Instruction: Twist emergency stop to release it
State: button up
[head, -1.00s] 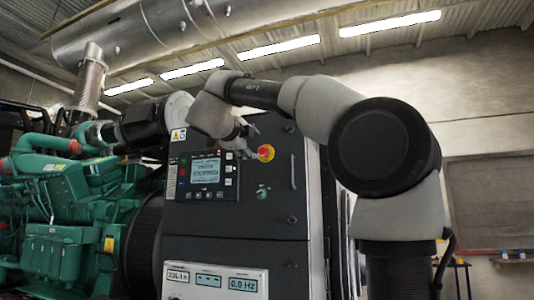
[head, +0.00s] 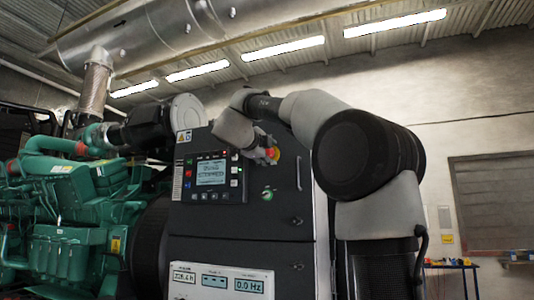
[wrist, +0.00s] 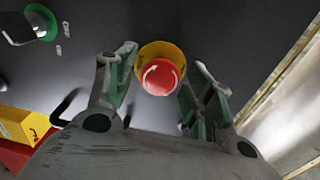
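The emergency stop is a red mushroom button (wrist: 160,77) with white curved arrows on a yellow round base (wrist: 178,52). It sits on the dark cabinet front. In the head view the red button (head: 272,153) shows at the upper right of the cabinet, partly behind my gripper. My gripper (wrist: 160,82) is open in the wrist view, with one finger on each side of the button and gaps to it. I cannot tell how far the fingertips are from the panel. In the head view my gripper (head: 264,151) is close to the button.
A green-ringed key switch (wrist: 40,22) is on the panel beside the button. A control panel with a screen (head: 211,172) is left of it. A vertical handle (head: 299,172) is to its right. Green engine parts (head: 70,200) stand at left.

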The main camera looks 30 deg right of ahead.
jog(key=c, duration=0.7)
jog(key=shift+c, duration=0.2)
jog(key=shift+m, duration=0.4)
jog(key=m, duration=0.3)
jog(key=shift+m, duration=2)
jog(key=o, duration=1.1)
